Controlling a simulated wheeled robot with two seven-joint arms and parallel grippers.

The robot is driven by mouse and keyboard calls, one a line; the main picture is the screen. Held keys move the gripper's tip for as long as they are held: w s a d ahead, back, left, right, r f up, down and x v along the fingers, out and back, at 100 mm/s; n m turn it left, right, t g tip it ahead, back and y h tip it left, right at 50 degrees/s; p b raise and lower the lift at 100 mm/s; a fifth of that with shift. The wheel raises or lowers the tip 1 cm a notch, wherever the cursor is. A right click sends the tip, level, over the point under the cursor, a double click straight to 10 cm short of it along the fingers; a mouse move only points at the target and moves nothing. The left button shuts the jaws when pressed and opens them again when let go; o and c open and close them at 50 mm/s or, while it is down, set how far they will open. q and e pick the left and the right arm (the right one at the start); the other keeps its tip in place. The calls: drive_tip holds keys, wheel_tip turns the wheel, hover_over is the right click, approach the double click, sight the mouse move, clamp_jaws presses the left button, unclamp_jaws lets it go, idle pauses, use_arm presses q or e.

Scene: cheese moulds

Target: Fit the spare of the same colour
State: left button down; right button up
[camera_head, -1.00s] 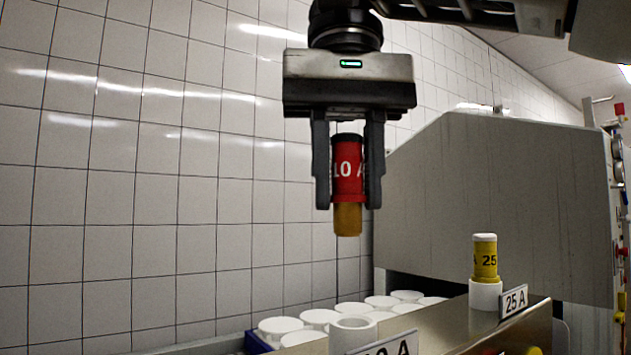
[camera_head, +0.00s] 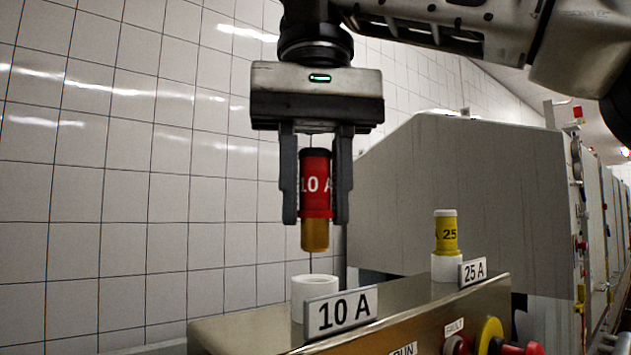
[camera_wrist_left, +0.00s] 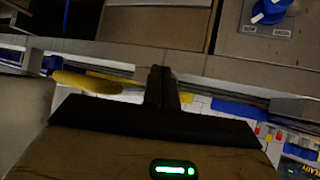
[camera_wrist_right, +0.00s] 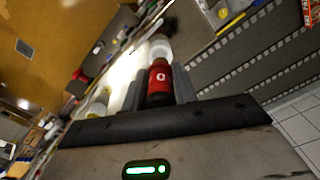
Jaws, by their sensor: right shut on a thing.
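My right gripper (camera_head: 316,218) is shut on a red fuse (camera_head: 316,185) marked 10 A, with a brass-coloured lower end. It holds the fuse upright above the empty-looking white socket (camera_head: 312,292) behind the 10 A plate (camera_head: 341,312); a gap shows between them. A yellow 25 A fuse (camera_head: 446,234) stands in the other white socket (camera_head: 446,268), behind the 25 A plate (camera_head: 473,272). The right wrist view shows the red fuse (camera_wrist_right: 159,82) between the fingers. My left gripper (camera_wrist_left: 161,88) shows only in its wrist view, its fingers together with nothing visible between them.
The sockets stand on a metal-topped panel (camera_head: 250,325) with a yellow-and-red knob (camera_head: 489,335) on its front. A large grey cabinet (camera_head: 480,190) stands behind at the right. A tiled wall (camera_head: 130,200) is at the left. Air around the held fuse is clear.

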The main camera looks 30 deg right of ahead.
sight(316, 211)
drive_tip(key=shift+f, duration=0.55)
idle(0.4)
idle(0.5)
idle(0.5)
drive_tip(key=shift+p, duration=0.3)
drive_tip(key=shift+p, duration=0.3)
drive_tip(key=shift+f+b, duration=0.45)
drive_tip(key=shift+f, duration=0.1)
drive_tip(key=shift+f+b, duration=0.45)
drive_tip(key=shift+f, duration=0.25)
